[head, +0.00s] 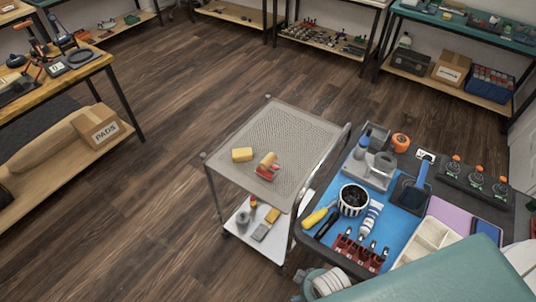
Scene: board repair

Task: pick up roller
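A blue-handled tool (421,174) that looks like a roller stands in a dark tray (405,198) on the blue mat of the right-hand worktop. Its handle points up and away; its lower end is hard to make out. A small tan and red item (268,164) lies on the grey cart's top beside a yellow block (242,154); I cannot tell exactly what it is. Neither of my grippers is in view.
The worktop (314,238) also holds a striped tub (353,199), a yellow-handled tool (317,216), red clamps (358,250) and a cream divided tray (428,240). The grey cart (300,130) adjoins it. A teal surface (450,278) fills the lower right. Wooden floor (170,120) is open to the left.

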